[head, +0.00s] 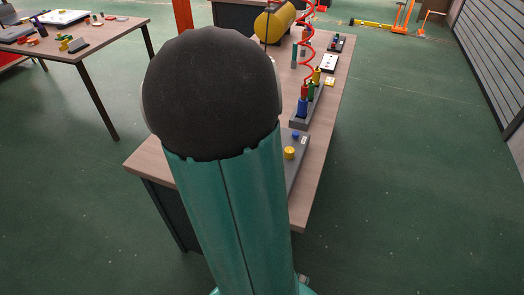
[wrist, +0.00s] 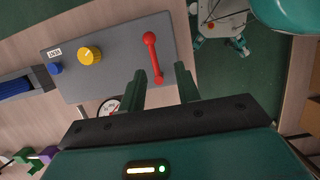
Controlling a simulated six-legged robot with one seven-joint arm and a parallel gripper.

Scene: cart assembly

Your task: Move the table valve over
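A grey panel (wrist: 118,48) lies on the wooden table (wrist: 105,18) in the wrist view. It carries a red lever with rounded ends (wrist: 151,56), which I take as the valve, plus a yellow knob (wrist: 89,55) and a blue button (wrist: 55,69). My gripper (wrist: 160,70) is open, its two fingers apart. The lever's lower end shows between the fingers in the picture; I cannot tell the height gap. In the head view the panel shows only partly, with its yellow knob (head: 289,153); my arm hides the lever and gripper.
A round dial (wrist: 108,107) is partly hidden beside the panel. A grey tray with coloured items (head: 307,106) and a red spiral (head: 308,45) stand farther along the table. Another table (head: 100,35) is at left. Green floor at right is mostly clear.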

